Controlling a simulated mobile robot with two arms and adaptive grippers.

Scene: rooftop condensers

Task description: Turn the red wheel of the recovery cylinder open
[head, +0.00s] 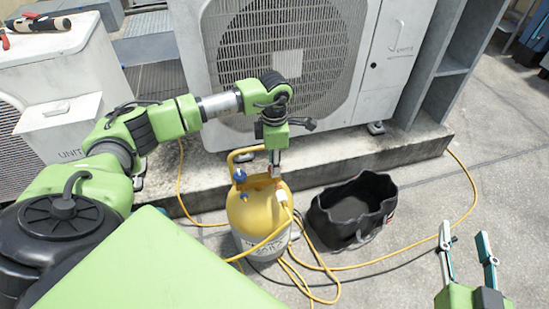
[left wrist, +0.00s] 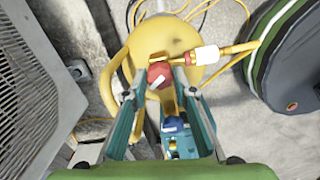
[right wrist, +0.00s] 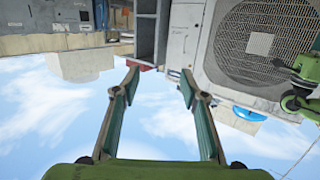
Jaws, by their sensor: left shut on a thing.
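The yellow recovery cylinder (head: 255,215) stands upright on the roof floor in front of the condenser. Its red wheel (left wrist: 160,75) lies between my left fingertips in the left wrist view, with a white mark on it. My left gripper (head: 275,168) reaches down from above and is shut on the red wheel. In the head view the fingers mostly hide the wheel. A blue valve (head: 240,175) sits beside it on the cylinder top. My right gripper (head: 466,244) is open and empty at the lower right, away from the cylinder.
A black open bag (head: 350,210) stands right of the cylinder. Yellow hoses (head: 325,268) run from the cylinder over the floor. The large condenser (head: 375,75) stands on a concrete ledge (head: 330,165) behind. A second unit (head: 65,85) with tools on top is at left.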

